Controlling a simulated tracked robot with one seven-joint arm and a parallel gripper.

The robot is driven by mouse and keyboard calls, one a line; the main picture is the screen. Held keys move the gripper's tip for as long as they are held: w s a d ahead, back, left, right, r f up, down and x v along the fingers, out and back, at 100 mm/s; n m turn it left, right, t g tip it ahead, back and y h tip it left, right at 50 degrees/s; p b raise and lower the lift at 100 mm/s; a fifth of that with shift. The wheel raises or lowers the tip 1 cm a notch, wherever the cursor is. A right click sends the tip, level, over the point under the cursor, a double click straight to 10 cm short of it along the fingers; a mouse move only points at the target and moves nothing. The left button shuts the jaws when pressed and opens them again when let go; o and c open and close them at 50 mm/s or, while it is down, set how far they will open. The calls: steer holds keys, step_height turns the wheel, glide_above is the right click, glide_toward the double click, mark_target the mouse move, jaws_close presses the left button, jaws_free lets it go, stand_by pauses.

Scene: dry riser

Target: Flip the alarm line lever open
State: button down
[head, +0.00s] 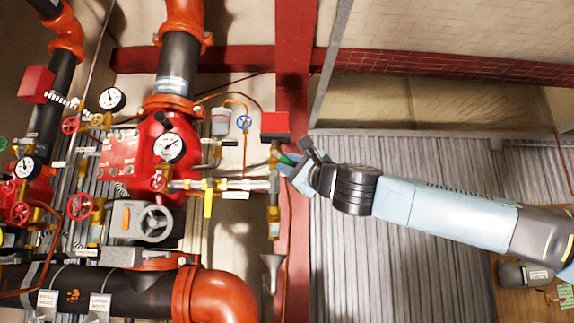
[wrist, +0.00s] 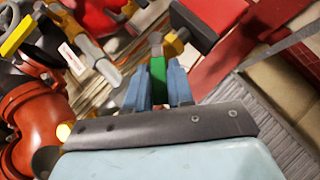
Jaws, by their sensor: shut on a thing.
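A green lever (wrist: 158,80) sits between the two blue fingers of my gripper (wrist: 157,88) in the wrist view. The gripper is shut on it, and the fingers hide part of its sides. In the head view my gripper (head: 290,163) reaches in from the right to the brass and grey pipework beside the red post. A little of the green lever (head: 291,158) shows there, just below a red box. No label naming this lever is readable.
A yellow lever (head: 208,197) hangs down on a pipe to the left, and a red box (head: 275,125) sits just above my gripper. A red post (head: 295,60) stands close behind. Gauges, red handwheels and a large orange elbow (head: 220,292) crowd the left. Corrugated wall lies right.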

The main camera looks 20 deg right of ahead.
steer(key=shift+a+f+m+t+h, duration=0.15)
steer(key=shift+f+m+t+h, duration=0.3)
steer(key=shift+m, duration=0.35)
steer(key=m+t+h, duration=0.1)
steer(key=m+h, duration=0.2)
steer(key=m, duration=0.1)
steer(key=a+m+t+h, duration=0.1)
steer(key=m+h, duration=0.2)
steer(key=m, duration=0.1)
steer(key=a+f+m+t+h, duration=0.1)
steer(key=m+t+h, duration=0.1)
steer(key=m+h, duration=0.1)
steer(key=shift+w+a+f+m+h, duration=0.15)
steer(key=shift+w+m+h, duration=0.25)
steer(key=shift+m, duration=0.3)
steer(key=shift+w+a+m+g+h, duration=0.1)
steer(key=shift+a+m+g+h, duration=0.1)
steer(key=shift+m+h, duration=1.35)
steer(key=shift+w+a+m+g+h, duration=0.1)
steer(key=shift+a+m+g+h, duration=0.1)
steer(key=shift+m+h, duration=1.3)
steer(key=shift+m, duration=0.35)
steer(key=c, duration=1.1)
jaws_free()
steer(key=shift+s, duration=0.1)
steer(key=v, duration=1.3)
steer(key=shift+s+a+f, duration=0.1)
steer(key=shift+s+f, duration=0.05)
steer(key=shift+f, duration=0.1)
